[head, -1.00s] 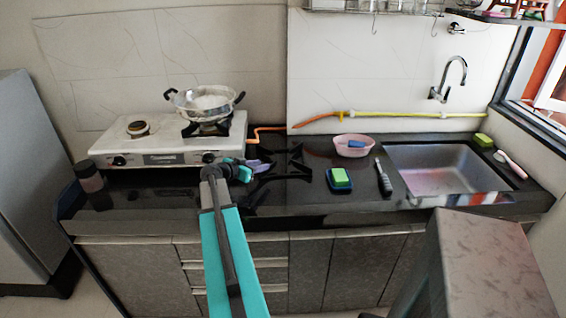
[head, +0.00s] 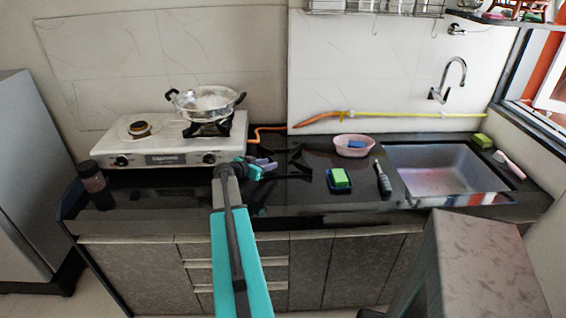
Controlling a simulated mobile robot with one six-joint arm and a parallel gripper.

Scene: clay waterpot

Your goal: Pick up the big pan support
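A black pan support (head: 296,175) with several legs lies on the dark countertop, right of the stove. It is hard to tell from the glossy black surface. My gripper (head: 268,165), teal with greyish-purple fingers, is low over the counter at the support's left side. It overlaps the support in the picture, and I cannot tell whether they touch. The fingers are too small to show whether they are open or shut. Another black pan support (head: 207,129) sits on the stove's right burner under a metal pan.
The white two-burner stove (head: 165,150) carries the two-handled pan (head: 207,103). A dark jar (head: 92,180) stands at the left. A pink basin (head: 354,146), a green sponge (head: 340,178), a brush (head: 382,178) and the sink (head: 445,168) lie to the right.

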